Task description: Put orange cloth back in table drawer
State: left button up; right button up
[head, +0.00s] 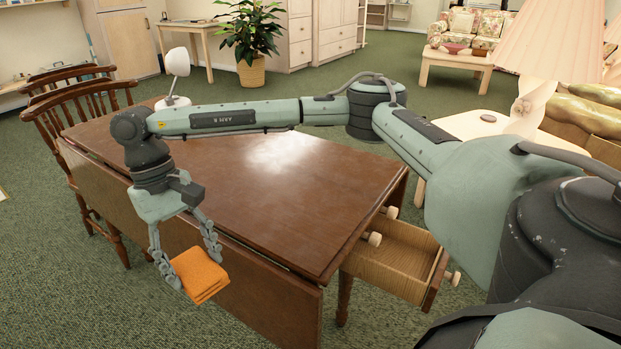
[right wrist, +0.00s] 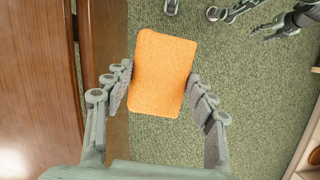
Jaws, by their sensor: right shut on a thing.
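My right gripper (head: 188,262) is shut on the orange cloth (head: 201,274), a folded flat block. It holds the cloth in the air beside the table's near long side, left of the drawer. In the right wrist view, the cloth (right wrist: 163,75) sits between the fingertips of the right gripper (right wrist: 158,88), with carpet below. The table drawer (head: 393,262) is pulled out at the table's right end, and its visible inside is bare wood. My right forearm crosses above the tabletop. Grey fingers of my left gripper (right wrist: 192,12) show apart at the top edge of the right wrist view, partly cut off.
The brown drop-leaf table (head: 290,190) has a bare, glossy top and a hanging leaf. Wooden chairs (head: 85,100) stand at its far left. A white lamp (head: 177,65) is behind my right arm. A side table (head: 470,125) with a pink-shaded lamp (head: 548,40) stands behind the drawer.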

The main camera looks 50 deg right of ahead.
aim_at(395, 264)
jog(key=k+j+z, duration=0.1)
jog(key=z, duration=0.25)
jog(key=k+z, duration=0.25)
jog(key=z, duration=0.15)
jog(key=i+z, duration=0.1)
jog(key=i, duration=0.35)
jog(key=k, duration=0.3)
jog(key=k+l, duration=0.2)
jog(key=l+u, duration=0.1)
jog(key=l, duration=0.3)
jog(key=k+l+u, duration=0.1)
jog(key=l, duration=0.35)
jog(key=k+l+u, duration=0.1)
jog(key=l, duration=0.3)
jog(key=k+l+u, duration=0.15)
jog(key=l, duration=0.25)
jog(key=l+u, duration=0.1)
jog(key=l, duration=0.3)
